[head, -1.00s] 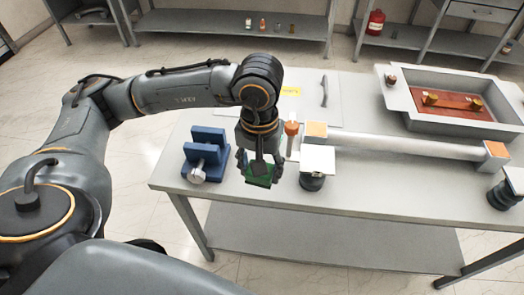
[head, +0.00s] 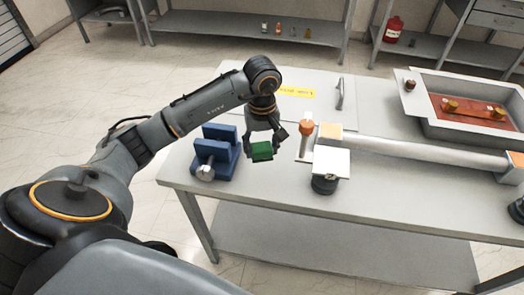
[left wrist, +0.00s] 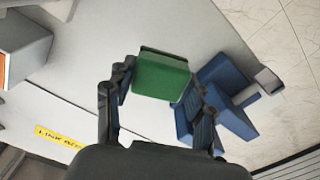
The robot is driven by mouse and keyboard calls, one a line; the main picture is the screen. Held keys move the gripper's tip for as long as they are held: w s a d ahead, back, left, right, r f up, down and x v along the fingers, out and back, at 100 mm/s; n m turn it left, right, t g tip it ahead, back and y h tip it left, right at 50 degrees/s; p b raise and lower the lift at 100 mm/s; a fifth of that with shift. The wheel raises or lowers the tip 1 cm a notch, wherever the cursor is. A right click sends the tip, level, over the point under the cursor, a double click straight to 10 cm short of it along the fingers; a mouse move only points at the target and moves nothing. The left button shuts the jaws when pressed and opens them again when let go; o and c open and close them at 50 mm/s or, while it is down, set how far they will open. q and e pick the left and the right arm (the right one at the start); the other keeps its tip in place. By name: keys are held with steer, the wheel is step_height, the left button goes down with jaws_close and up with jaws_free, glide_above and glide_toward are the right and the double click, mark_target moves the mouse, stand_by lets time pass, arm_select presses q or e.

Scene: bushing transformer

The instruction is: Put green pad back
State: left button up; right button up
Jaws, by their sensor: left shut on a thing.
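The green pad (head: 262,151) is a small green block held between the fingers of my left gripper (head: 263,146), over the table's front left part. In the left wrist view the green pad (left wrist: 161,75) sits between the two fingertips of the left gripper (left wrist: 160,88), which is shut on it. The pad appears to be just above or at the table top; the exact gap cannot be told. My right gripper is not in view.
A blue vise (head: 216,155) stands just left of the pad. An orange-topped post (head: 306,136) and a white square plate (head: 331,162) on a dark round base stand to the right. A long white bar (head: 425,149) and a grey tray (head: 430,100) lie farther right.

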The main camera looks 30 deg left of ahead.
mark_target(262, 155)
arm_select(q)
steer(key=shift+w+a+f, duration=0.3)
steer(key=shift+w+f, duration=0.25)
steer(key=shift+f, duration=0.15)
steer(key=f+p, duration=0.1)
steer(key=f, duration=0.2)
steer(key=shift+w+a+p, duration=0.1)
steer(key=shift+w+p, duration=0.1)
steer(key=shift+p, duration=0.15)
steer(key=shift+f, duration=0.3)
steer(key=shift+a+f, duration=0.1)
steer(key=shift+f, duration=0.15)
steer(key=o, duration=1.1)
